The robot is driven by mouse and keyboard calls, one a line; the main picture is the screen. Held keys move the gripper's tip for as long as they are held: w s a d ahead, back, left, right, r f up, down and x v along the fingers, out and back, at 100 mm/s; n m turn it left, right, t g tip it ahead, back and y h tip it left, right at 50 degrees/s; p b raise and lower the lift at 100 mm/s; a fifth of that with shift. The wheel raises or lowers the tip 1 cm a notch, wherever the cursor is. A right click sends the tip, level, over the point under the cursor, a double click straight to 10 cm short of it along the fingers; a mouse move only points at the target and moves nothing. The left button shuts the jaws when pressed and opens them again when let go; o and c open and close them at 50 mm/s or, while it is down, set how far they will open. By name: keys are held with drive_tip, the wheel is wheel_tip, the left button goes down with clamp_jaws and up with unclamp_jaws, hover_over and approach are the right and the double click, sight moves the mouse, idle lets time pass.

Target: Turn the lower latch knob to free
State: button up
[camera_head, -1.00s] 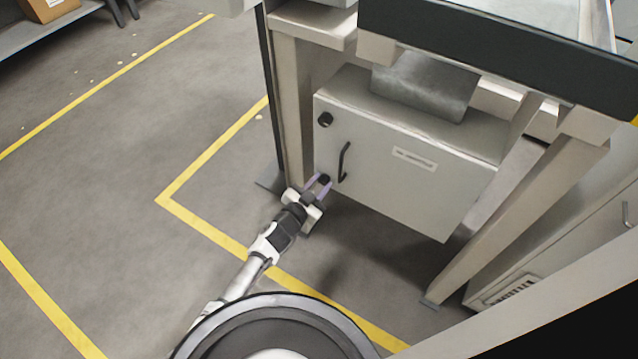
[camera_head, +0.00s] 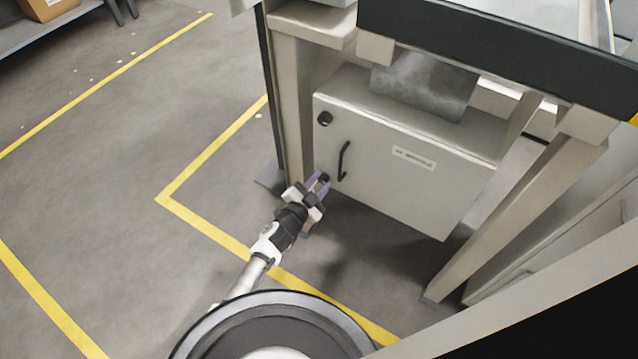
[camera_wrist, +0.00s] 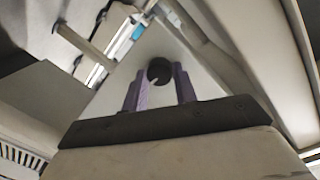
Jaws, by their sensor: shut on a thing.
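The lower latch knob (camera_head: 324,178) is small, dark and round, at the lower left of the grey cabinet's front door (camera_head: 410,185). In the wrist view the knob (camera_wrist: 159,71) sits between my purple fingertips, with a small pale mark on its lower edge. My gripper (camera_head: 319,184) is shut on this knob, and its fingers partly hide it in the head view. The upper latch knob (camera_head: 325,118) is dark and stands at the door's upper left, clear of my gripper. The door looks closed.
A black bar handle (camera_head: 344,160) stands on the door just right of my gripper. A beige table leg (camera_head: 292,120) rises close to the left of the cabinet, and another leg (camera_head: 510,215) slants at the right. The floor to the left is open.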

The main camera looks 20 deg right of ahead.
drive_tip(key=o, duration=1)
drive_tip(key=v, duration=1.3)
drive_tip(key=shift+s+a, duration=0.3)
